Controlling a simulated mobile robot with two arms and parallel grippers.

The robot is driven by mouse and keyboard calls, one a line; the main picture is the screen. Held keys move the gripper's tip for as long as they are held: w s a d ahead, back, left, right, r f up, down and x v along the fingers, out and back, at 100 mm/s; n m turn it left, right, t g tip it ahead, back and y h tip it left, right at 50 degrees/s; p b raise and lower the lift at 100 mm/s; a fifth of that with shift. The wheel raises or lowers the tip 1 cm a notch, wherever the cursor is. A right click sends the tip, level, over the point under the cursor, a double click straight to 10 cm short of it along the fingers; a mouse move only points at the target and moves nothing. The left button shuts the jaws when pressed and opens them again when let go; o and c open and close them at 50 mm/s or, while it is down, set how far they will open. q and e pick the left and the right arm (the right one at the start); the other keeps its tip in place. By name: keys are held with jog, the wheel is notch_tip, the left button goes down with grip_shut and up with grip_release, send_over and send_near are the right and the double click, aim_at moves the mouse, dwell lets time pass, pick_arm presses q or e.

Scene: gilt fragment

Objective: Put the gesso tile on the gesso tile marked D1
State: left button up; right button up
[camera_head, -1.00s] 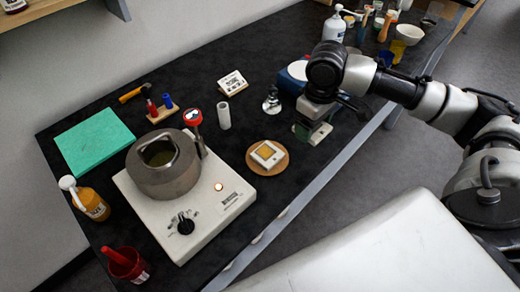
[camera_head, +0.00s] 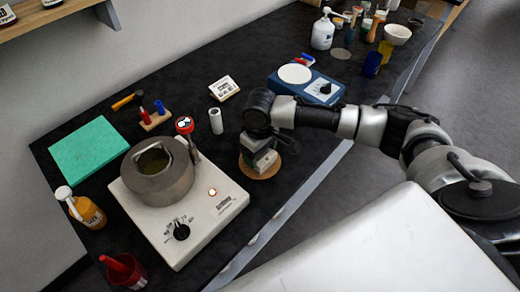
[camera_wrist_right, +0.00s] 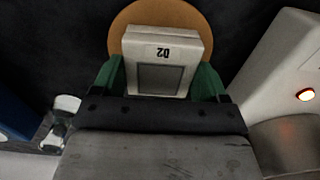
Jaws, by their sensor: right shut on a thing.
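The disc (camera_wrist_right: 121,30) shows beyond and beneath that tile. The gesso tile with a yellow square, seen on the disc earlier, is hidden now. I cannot read a D1 mark, nor tell whether the held tile touches anything below. My left gripper is not in view.
The white hot plate (camera_head: 208,212) with a metal pot (camera_head: 160,184) stands close left of the disc. A white cylinder (camera_head: 216,121) stands behind. A blue scale (camera_head: 322,92) is at the back right. Bare black table lies between the disc and the front edge.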

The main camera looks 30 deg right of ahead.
jog(key=o, duration=1)
notch_tip(320, 180, up, 12)
jog(key=b, duration=0.1)
